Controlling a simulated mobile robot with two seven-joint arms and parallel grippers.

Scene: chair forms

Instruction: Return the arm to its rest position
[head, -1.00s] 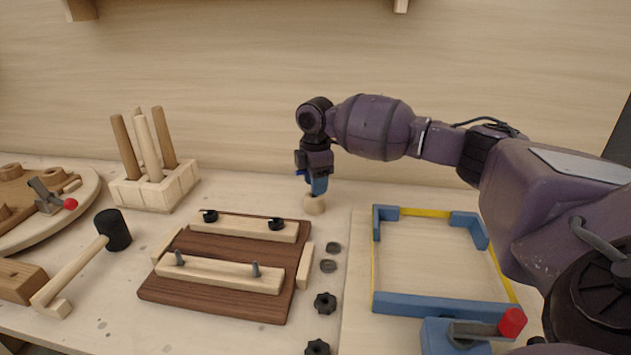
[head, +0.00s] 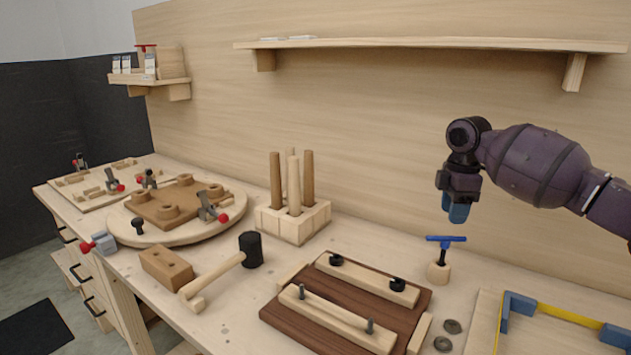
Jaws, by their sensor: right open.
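My right arm comes in from the right in the head view. Its gripper (head: 456,212) points down with blue fingertips, open and empty. It hangs above a blue T-handled tool (head: 445,240) that stands upright in a small round wooden holder (head: 438,271) on the bench. There is a clear gap between the fingertips and the tool's handle. My left gripper is not in view.
A dark board with clamping bars (head: 340,300), a mallet (head: 215,278) and a block with wooden legs (head: 293,220) occupy the bench. A round fixture (head: 180,232) stands left. A blue-cornered frame (head: 560,313) is at right. A shelf (head: 430,43) runs above.

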